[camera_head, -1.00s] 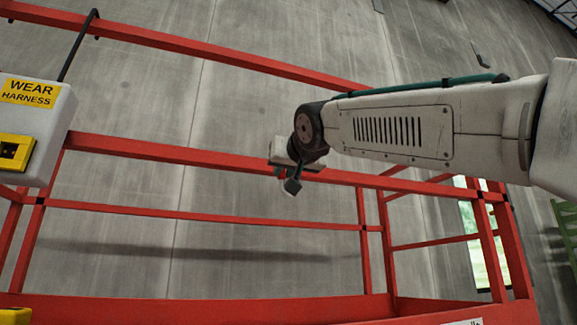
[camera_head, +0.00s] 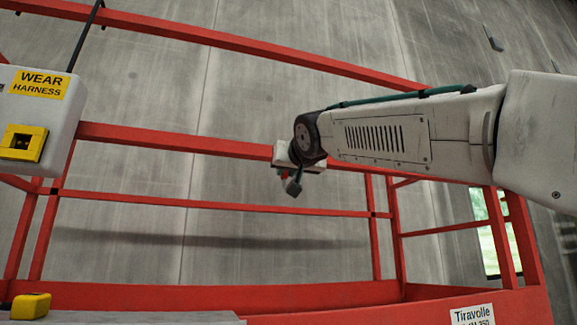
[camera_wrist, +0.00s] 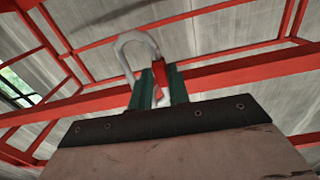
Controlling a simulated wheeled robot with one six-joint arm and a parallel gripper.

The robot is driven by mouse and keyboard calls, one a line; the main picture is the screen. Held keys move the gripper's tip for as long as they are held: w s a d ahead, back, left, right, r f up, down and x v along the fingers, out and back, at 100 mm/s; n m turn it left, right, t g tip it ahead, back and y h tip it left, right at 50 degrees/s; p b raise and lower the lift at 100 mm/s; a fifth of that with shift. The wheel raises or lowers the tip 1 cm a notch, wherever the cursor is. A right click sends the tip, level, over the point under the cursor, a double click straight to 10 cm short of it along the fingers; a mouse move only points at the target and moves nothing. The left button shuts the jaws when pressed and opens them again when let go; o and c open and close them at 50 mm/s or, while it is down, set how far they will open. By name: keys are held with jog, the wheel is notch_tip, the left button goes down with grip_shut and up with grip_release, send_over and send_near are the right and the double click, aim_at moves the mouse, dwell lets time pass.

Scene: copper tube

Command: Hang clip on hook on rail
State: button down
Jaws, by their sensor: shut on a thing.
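The clip shows in the wrist view as a pale grey metal loop (camera_wrist: 134,48) with a small red part (camera_wrist: 160,75). My gripper (camera_wrist: 158,88) has green fingers and is shut on the clip, with the loop standing out beyond the fingertips. In the head view my gripper (camera_head: 292,183) hangs below the wrist, in front of the red rail (camera_head: 170,138); the clip is too small there to tell apart clearly. A thin black hook (camera_head: 80,40) hangs over the upper red rail (camera_head: 230,43) at the upper left, well left of my gripper.
A white box (camera_head: 60,105) with a yellow "WEAR HARNESS" label is on the railing at the left, below the hook. A yellow object (camera_head: 30,306) sits at the lower left. Red rails and posts surround the space; a grey wall stands behind.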

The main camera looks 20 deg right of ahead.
jog(key=shift+f, duration=0.15)
jog(key=c, duration=1.3)
grip_release()
jog(key=shift+o, duration=0.2)
jog(key=s, duration=0.7)
jog(key=shift+s, duration=0.35)
jog(key=shift+a, duration=0.1)
